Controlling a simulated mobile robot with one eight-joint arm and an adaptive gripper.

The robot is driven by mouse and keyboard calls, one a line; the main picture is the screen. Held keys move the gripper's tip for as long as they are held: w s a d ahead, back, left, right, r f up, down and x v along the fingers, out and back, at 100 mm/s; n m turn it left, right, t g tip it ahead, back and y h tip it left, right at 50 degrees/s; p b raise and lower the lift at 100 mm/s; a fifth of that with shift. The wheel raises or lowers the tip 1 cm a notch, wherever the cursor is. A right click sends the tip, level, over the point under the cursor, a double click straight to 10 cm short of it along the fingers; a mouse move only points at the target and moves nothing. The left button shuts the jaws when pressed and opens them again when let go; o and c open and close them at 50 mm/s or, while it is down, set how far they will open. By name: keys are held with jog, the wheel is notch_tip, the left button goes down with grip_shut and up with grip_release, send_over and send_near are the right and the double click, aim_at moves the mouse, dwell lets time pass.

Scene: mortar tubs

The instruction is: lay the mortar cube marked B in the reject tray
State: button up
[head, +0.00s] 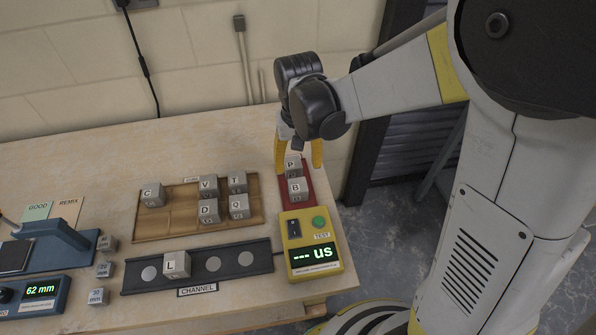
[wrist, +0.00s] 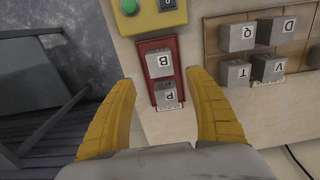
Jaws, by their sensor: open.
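The grey mortar cube marked B (head: 296,190) sits in the red reject tray (head: 311,201), in front of the cube marked P (head: 293,167). In the wrist view, cube B (wrist: 160,64) lies beyond cube P (wrist: 167,95), and both are inside the red tray (wrist: 148,46). My gripper (head: 299,165) is over the back end of the tray with its yellow fingers spread. In the wrist view my gripper (wrist: 163,106) is open and empty, its fingers on either side of the tray and apart from both cubes.
A wooden tray (head: 170,221) left of the red tray holds cubes C, V, T, D and Q. A yellow tester (head: 296,238) stands directly in front of the red tray. Cube L (head: 177,264) sits on the dark channel (head: 213,285). The table's right edge is close by.

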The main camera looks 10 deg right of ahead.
jog(key=s+d+r+t, duration=0.7)
jog(key=s+d+r, duration=0.2)
jog(key=s+r, duration=0.3)
jog(key=shift+d+r, duration=0.35)
jog(key=shift+r, duration=0.4)
